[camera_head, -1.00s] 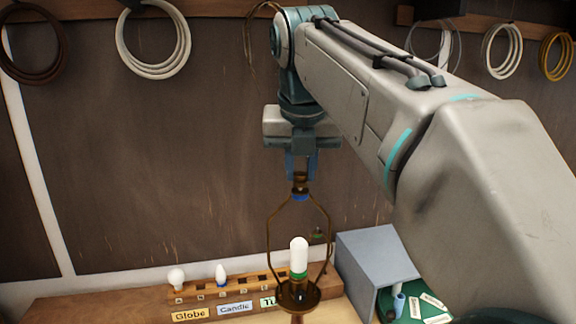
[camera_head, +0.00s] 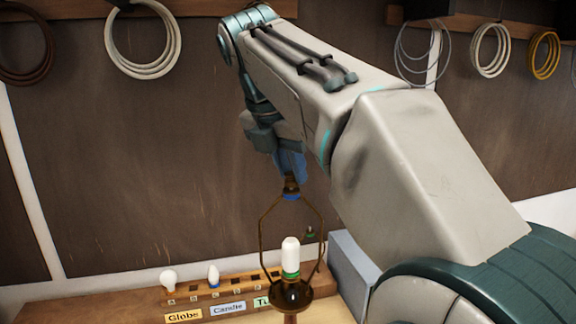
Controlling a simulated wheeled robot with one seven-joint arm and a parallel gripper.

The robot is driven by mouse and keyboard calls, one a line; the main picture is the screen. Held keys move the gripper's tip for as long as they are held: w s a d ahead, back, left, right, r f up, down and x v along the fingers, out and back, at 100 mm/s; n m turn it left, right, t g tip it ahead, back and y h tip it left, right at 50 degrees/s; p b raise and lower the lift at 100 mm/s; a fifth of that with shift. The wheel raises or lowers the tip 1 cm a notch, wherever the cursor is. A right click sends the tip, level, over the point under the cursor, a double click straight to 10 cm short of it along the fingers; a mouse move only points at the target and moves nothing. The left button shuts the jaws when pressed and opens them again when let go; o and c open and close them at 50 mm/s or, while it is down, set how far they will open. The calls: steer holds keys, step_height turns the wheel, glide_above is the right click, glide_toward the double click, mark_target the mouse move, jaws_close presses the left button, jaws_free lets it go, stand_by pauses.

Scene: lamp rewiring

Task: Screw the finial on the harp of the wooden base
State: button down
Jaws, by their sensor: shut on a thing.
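The harp (camera_head: 262,228), a thin bronze wire frame, stands upright on the lamp and arches around a white tubular bulb (camera_head: 290,255) with a green band. The bulb sits in a dark bronze socket cup (camera_head: 291,298). Only the top of the wooden base's stem (camera_head: 290,319) shows at the bottom edge. My gripper (camera_head: 291,177) points down at the top of the harp. It is shut on the small bronze finial (camera_head: 291,187), which is mostly hidden between the fingers. A blue ring (camera_head: 291,197) shows just below it. I cannot tell how far the threads are engaged.
A wooden bulb rack (camera_head: 235,286) with a globe bulb (camera_head: 168,279) and a candle bulb (camera_head: 213,275) stands left behind the lamp. A grey box (camera_head: 351,268) is close on the right. Coiled cords (camera_head: 143,40) hang on the wall.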

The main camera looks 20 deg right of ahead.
steer(key=m, duration=0.2)
steer(key=m+g, duration=0.1)
steer(key=m, duration=0.1)
steer(key=shift+w+g+h, duration=0.1)
steer(key=shift+g+h, duration=0.2)
steer(key=m+g, duration=0.1)
steer(key=m, duration=0.3)
steer(key=shift+g, duration=0.3)
steer(key=c, duration=1.2)
jaws_free()
